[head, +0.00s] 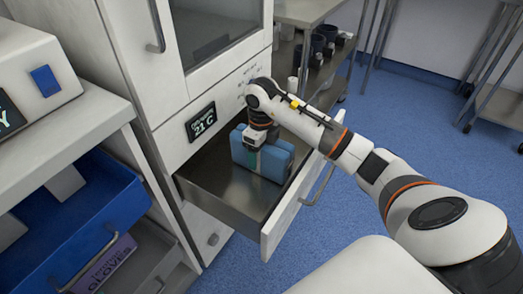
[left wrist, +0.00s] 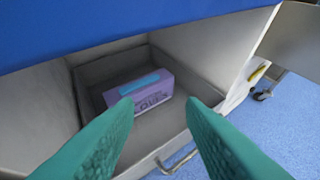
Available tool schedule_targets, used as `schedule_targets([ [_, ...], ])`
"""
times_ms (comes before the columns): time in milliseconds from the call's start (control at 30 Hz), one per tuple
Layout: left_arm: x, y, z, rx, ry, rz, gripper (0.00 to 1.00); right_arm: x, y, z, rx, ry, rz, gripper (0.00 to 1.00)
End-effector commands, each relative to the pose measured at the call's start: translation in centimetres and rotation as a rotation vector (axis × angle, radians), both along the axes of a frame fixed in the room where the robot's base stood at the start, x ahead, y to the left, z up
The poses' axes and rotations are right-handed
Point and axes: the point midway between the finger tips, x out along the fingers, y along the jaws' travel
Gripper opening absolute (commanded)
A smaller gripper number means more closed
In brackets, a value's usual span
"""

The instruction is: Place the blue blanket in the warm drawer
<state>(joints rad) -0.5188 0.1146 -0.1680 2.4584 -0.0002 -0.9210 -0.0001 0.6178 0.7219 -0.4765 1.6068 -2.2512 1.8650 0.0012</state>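The blue blanket (head: 277,164), a folded block, stands on edge inside the open drawer (head: 222,205) of the white cabinet. A display (head: 200,121) above this drawer reads 21 C. My right gripper (head: 253,158) reaches down into the drawer from above, with a teal finger against the blanket's near face, and appears shut on it. The far finger is hidden. Whether the blanket rests on the drawer floor is hard to tell. My left gripper (left wrist: 167,125) shows only in the left wrist view, its green fingers wide apart with nothing between them.
At left, a blue drawer (head: 85,225) stands open above a grey drawer with a purple glove box (head: 105,264). The box also shows in the left wrist view (left wrist: 150,98). A metal shelf with dark cups (head: 320,44) stands behind.

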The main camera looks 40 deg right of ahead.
Motion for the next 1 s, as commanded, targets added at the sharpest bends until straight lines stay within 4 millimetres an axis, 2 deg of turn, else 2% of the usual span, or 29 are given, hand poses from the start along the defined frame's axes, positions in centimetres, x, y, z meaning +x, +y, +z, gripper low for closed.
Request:
schedule_targets([
  [267,0.0,0.0,0.0,0.001,0.005,0.000,0.36,0.0,0.0,0.2,0.000,0.000,0.000,0.76],
  [367,-0.6,0.3,-0.5,0.011,0.051,0.004,0.36,0.1,0.0,0.9,0.000,-0.002,0.000,0.76],
  [567,-3.3,1.3,-2.4,0.053,0.240,0.018,0.36,0.1,0.0,4.1,-0.002,-0.004,0.001,0.76],
  [700,-5.9,2.2,-3.6,0.087,0.397,0.030,0.36,0.1,0.0,6.7,-0.002,-0.004,0.001,0.76],
  [900,-9.4,3.4,-4.8,0.128,0.590,0.045,0.36,0.1,0.0,9.8,-0.001,-0.003,0.000,0.76],
  [1000,-10.4,3.7,-4.8,0.138,0.642,0.049,0.36,0.1,0.0,11.1,0.000,-0.003,0.000,0.76],
])
